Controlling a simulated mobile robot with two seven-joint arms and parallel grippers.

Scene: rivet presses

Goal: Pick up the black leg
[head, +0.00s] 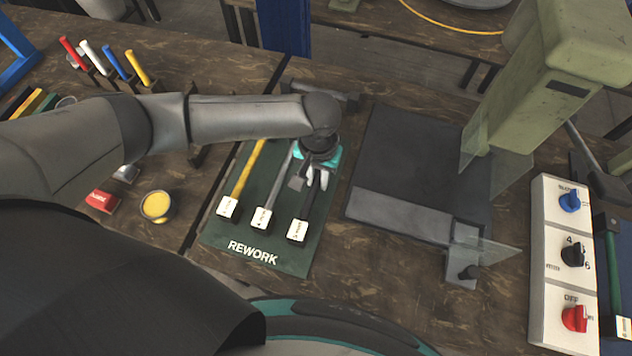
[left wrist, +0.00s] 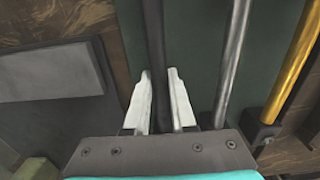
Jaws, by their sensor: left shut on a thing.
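The black leg (head: 310,206) lies along the right side of the green REWORK mat (head: 217,238), with a white labelled block at its near end. My left gripper (head: 317,180) reaches down over it, and the arm hides the far part. In the left wrist view the black leg (left wrist: 154,45) runs between the two pale fingers of my left gripper (left wrist: 158,85), which are shut on it. I cannot tell whether the leg is clear of the mat. A silver leg (head: 276,185) and a gold leg (head: 248,170) lie to its left. My right gripper is not in view.
A green press (head: 562,65) with clear guards and a dark plate (head: 395,140) stands to the right. A white control box (head: 552,250) with blue, black and red knobs is at far right. A yellow-filled cup (head: 156,206) and coloured markers are at left.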

